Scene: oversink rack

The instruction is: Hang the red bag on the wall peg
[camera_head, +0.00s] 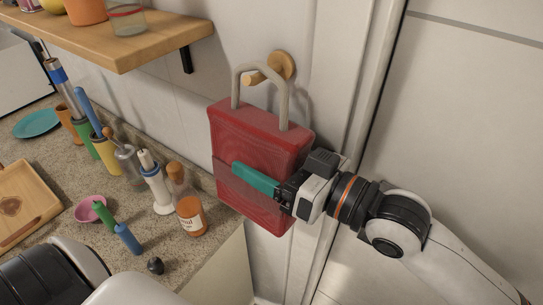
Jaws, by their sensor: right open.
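The red bag (258,128) is upright against the wall at the centre, beyond the counter's right end. Its beige handle (284,108) arches up at the wooden wall peg (283,65). The peg's tip shows inside the loop, under the top of the arch, so the handle appears to be around the peg; whether it bears the weight I cannot tell. My right gripper (262,183) is open at the bag's lower front, one teal finger lying across its front face. The other finger is hidden. My left gripper is out of view; only part of my left arm shows at bottom left.
A wooden shelf (120,45) with cups juts out at upper left. The counter (190,250) holds several utensils in holders, an orange-brown bottle (190,216), a pink bowl (90,208) and a wooden tray (25,200). A vertical frame edge stands right of the bag.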

